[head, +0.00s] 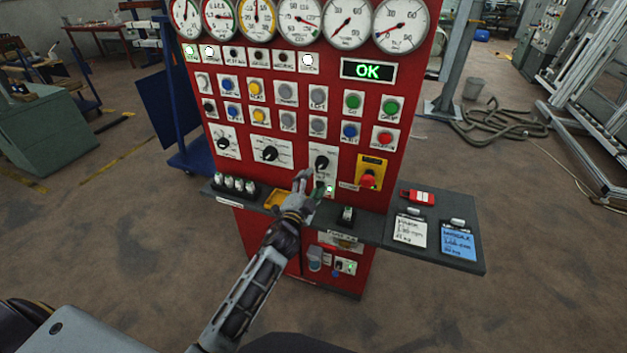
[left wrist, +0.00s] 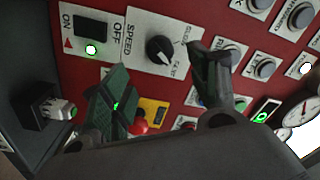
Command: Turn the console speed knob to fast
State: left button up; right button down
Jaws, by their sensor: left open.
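The speed knob (head: 321,163) is a black knob on a white plate on the red console's front. In the left wrist view the black knob (left wrist: 159,49) shows beside the word SPEED, with smaller slow and fast lettering at its right. I cannot tell clearly which marking it points to. My left gripper (head: 309,182) is open and empty, just in front of and below the knob in the head view. In the left wrist view its two fingers (left wrist: 160,59) stand apart on either side of the knob, apparently not touching it. My right gripper is not in view.
A yellow plate with a red emergency button (head: 369,180) lies right of the knob. An on/off switch (left wrist: 89,27) is beside the SPEED plate. Other dials (head: 270,153), buttons and gauges fill the console. A grey shelf (head: 470,205) juts out below, holding notes and small items.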

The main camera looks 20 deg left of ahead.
pick_arm(q)
jog(key=shift+s, duration=1.75)
jog(key=shift+f+n, duration=0.1)
jog(key=shift+n, duration=0.2)
jog(key=s+f+n+g, duration=0.3)
jog(key=s+f, duration=0.1)
jog(key=f, duration=1.3)
jog(key=s+f+n+g, duration=0.3)
jog(key=f+g, duration=0.1)
jog(key=f, duration=1.3)
jog(key=s+a+f+n+g, duration=0.2)
jog(key=s+f+g, duration=0.2)
jog(key=s+f, duration=1.25)
jog(key=s+a+f+g, duration=0.1)
jog(key=s+f, duration=0.4)
jog(key=s, duration=0.5)
jog(key=s+a+f+g, duration=0.1)
jog(key=s+f+g, duration=0.2)
jog(key=s, duration=0.7)
jog(key=s+a+f+g, duration=0.1)
jog(key=s+f+g, duration=0.1)
jog(key=s+f, duration=0.5)
jog(key=s, duration=0.3)
jog(key=shift+a+n, duration=0.2)
jog(key=shift+n, duration=0.2)
